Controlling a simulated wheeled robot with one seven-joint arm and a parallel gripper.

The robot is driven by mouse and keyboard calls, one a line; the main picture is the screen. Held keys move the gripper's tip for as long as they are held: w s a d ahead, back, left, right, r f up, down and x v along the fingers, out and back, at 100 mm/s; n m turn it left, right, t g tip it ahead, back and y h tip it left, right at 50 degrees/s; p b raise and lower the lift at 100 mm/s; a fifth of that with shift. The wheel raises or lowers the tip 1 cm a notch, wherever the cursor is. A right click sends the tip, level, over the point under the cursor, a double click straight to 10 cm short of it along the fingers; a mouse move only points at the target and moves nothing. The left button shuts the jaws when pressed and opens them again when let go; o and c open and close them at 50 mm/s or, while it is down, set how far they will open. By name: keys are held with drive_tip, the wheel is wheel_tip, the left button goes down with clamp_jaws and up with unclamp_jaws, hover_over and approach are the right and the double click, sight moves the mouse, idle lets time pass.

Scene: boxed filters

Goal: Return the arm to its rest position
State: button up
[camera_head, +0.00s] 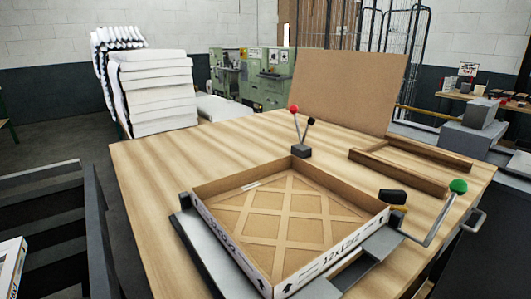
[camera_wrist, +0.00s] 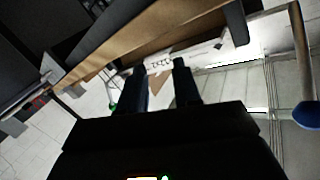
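My gripper (camera_wrist: 161,66) shows only in the wrist view. Its two dark fingers stand apart with a gap between them, and I see nothing held. A white printed edge and a brown surface show beyond the fingertips. My arm and gripper do not show in the head view. There, a boxed filter (camera_head: 262,228) with a brown lattice face and white printed sides sits in a grey fixture (camera_head: 372,243) at the front of the wooden table.
The table (camera_head: 160,165) carries a red-knobbed lever (camera_head: 300,130), a green-knobbed lever (camera_head: 440,215), a wooden frame (camera_head: 400,172) and an upright brown board (camera_head: 345,88). A dark crate (camera_head: 95,215) stands at lower left. White filter pads (camera_head: 152,90) are stacked behind. The table's left part is clear.

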drive_tip(key=s+d+f+n+h, duration=0.1)
drive_tip(key=s+d, duration=0.3)
drive_tip(key=s, duration=0.6)
drive_tip(key=s+d+f+n+g+h, duration=0.1)
drive_tip(key=s+d, duration=0.3)
drive_tip(key=s, duration=0.5)
drive_tip(key=shift+s+f+g, duration=0.3)
drive_tip(key=shift+s+f, duration=0.1)
drive_tip(key=shift+f, duration=0.05)
drive_tip(key=shift+d, duration=0.1)
